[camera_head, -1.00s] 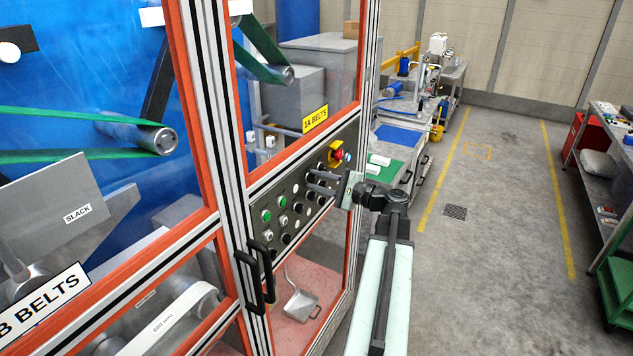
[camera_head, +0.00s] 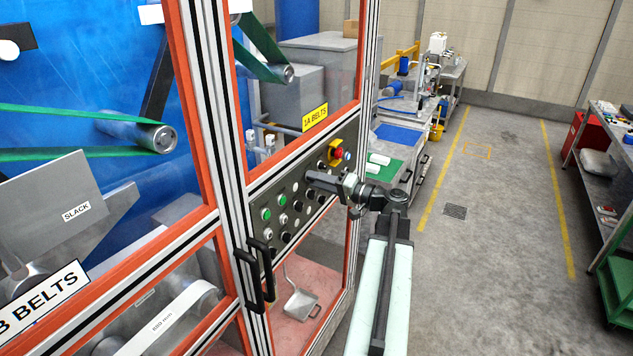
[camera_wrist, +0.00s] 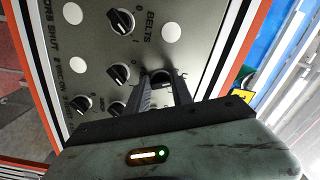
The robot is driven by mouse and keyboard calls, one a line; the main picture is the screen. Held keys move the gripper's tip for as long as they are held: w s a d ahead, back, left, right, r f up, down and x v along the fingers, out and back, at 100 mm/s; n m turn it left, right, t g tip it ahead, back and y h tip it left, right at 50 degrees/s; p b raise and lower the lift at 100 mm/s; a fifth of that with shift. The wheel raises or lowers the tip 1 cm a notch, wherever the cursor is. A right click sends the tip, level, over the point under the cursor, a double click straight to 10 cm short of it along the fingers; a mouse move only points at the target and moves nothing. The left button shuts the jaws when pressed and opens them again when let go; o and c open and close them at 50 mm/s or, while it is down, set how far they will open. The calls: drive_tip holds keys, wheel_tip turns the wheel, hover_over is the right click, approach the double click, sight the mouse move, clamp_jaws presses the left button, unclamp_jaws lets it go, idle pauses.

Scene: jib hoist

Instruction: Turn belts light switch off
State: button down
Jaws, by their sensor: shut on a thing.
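The dark control panel (camera_head: 290,205) of the belt cabinet carries several black rotary knobs, green buttons and white discs. In the wrist view, a black knob with 0 and 1 marks (camera_wrist: 120,22) sits beside the printed word BELTS (camera_wrist: 151,25). My gripper (camera_head: 312,180) is at the panel's upper middle. In the wrist view, my gripper (camera_wrist: 162,82) is shut on another black round knob (camera_wrist: 161,76), below and right of that one. My fingers hide most of the held knob, and I cannot read a label for it.
A red emergency stop (camera_head: 337,153) on a yellow plate is just above right of my gripper. Black door handles (camera_head: 262,275) stick out at the lower left. The floor to the right is clear up to a shelf (camera_head: 610,150).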

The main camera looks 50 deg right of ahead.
drive_tip(key=shift+f+n, duration=0.15)
drive_tip(key=shift+n, duration=1.85)
drive_tip(key=c, duration=1.1)
unclamp_jaws()
drive_tip(key=v, duration=0.8)
drive_tip(key=shift+w, duration=0.1)
